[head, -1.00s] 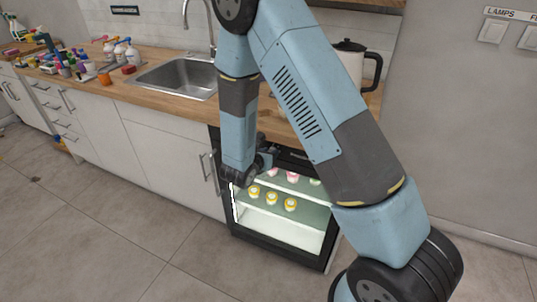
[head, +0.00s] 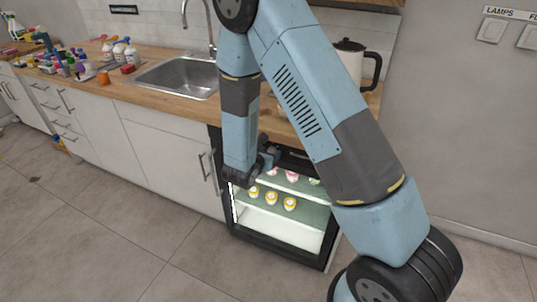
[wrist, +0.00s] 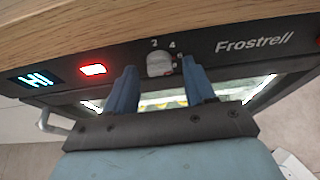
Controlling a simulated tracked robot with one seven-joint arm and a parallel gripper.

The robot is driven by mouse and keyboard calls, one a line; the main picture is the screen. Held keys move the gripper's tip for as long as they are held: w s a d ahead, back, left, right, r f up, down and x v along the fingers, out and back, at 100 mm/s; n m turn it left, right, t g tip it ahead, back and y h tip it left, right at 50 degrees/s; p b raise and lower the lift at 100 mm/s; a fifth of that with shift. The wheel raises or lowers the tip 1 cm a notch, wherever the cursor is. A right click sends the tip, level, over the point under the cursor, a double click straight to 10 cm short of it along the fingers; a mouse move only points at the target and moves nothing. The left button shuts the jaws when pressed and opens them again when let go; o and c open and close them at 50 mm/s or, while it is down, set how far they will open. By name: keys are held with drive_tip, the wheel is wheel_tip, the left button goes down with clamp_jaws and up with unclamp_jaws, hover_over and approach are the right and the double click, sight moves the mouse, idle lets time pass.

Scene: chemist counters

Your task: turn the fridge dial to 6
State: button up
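The fridge dial (wrist: 159,64) is a small pale knob on the fridge's black top panel. In the head view the fridge (head: 277,238) stands under the counter, lit inside, and my arm hides the dial.
The panel also bears a lit display (wrist: 37,79), a red light (wrist: 93,69) and the name Frostrell (wrist: 252,43). The wooden counter edge (wrist: 100,25) runs close above. The floor in front is clear.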

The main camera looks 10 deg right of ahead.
drive_tip(key=v, duration=1.3)
drive_tip(key=shift+s+a, duration=0.25)
drive_tip(key=shift+s, duration=0.05)
drive_tip(key=shift+r, duration=0.1)
drive_tip(key=s+d+r+m+g+h, duration=0.15)
drive_tip(key=d+r+m+g, duration=0.25)
drive_tip(key=d+r+m, duration=0.45)
drive_tip(key=s+d+r+m+g+h, duration=0.1)
drive_tip(key=s+d+r+m+g, duration=0.25)
drive_tip(key=d+r+m, duration=0.5)
drive_tip(key=s+d+r+m+t+y, duration=0.1)
drive_tip(key=s+d+r+m+y, duration=0.4)
drive_tip(key=s+r+m+y, duration=0.4)
drive_tip(key=shift+s+d+r+m, duration=0.15)
drive_tip(key=shift+s+r+m, duration=1.85)
drive_tip(key=shift+s+r, duration=0.1)
drive_tip(key=shift+t, duration=0.25)
